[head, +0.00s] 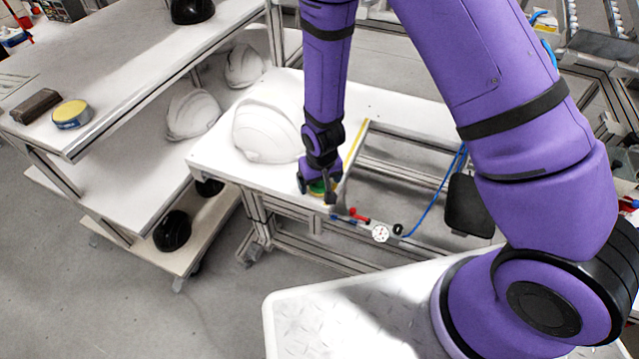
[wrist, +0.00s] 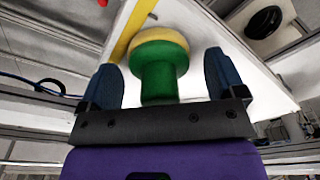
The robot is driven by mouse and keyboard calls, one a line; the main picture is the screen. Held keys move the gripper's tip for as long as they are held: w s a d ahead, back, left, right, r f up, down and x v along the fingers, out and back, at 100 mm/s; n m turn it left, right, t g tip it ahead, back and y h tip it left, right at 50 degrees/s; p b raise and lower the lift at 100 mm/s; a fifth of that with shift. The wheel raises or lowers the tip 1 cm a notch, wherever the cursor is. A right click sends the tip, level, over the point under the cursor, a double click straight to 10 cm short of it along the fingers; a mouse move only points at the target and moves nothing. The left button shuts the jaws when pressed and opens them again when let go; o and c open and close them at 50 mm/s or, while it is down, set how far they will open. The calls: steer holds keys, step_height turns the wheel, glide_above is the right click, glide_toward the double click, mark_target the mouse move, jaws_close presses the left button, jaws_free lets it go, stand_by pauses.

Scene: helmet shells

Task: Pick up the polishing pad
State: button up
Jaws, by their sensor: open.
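The polishing pad (wrist: 159,65) shows in the wrist view as a green knobbed handle with a wider, yellow-edged disc. It stands on the white table between the two blue fingers of my gripper (wrist: 165,78). The fingers are open, with a visible gap on each side of the handle. In the head view my gripper (head: 319,188) is low at the table's front corner, and only a bit of the green pad (head: 318,187) shows there, the rest hidden by my gripper.
A white helmet shell (head: 262,130) sits on the white table (head: 215,160) just left of my gripper. A yellow strip (head: 355,145) edges the table. A red-handled valve and gauge (head: 380,233) are on the frame below. A yellow-topped tin (head: 72,112) and brown block (head: 35,105) lie on the left shelf.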

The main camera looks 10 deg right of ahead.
steer(key=shift+c, duration=0.5)
steer(key=c, duration=1)
steer(key=shift+r, duration=0.55)
steer(key=shift+s+a+r, duration=0.1)
steer(key=shift+s+r, duration=0.2)
steer(key=shift+r, duration=0.35)
steer(key=shift+s+a+r, duration=0.1)
steer(key=shift+s+r, duration=0.15)
steer(key=shift+r, duration=0.35)
steer(key=s+a+r, duration=0.1)
steer(key=s+a, duration=0.2)
steer(key=s, duration=1.1)
steer(key=shift+s+a+r, duration=0.15)
steer(key=shift+a, duration=0.25)
steer(key=o, duration=0.5)
steer(key=c, duration=0.3)
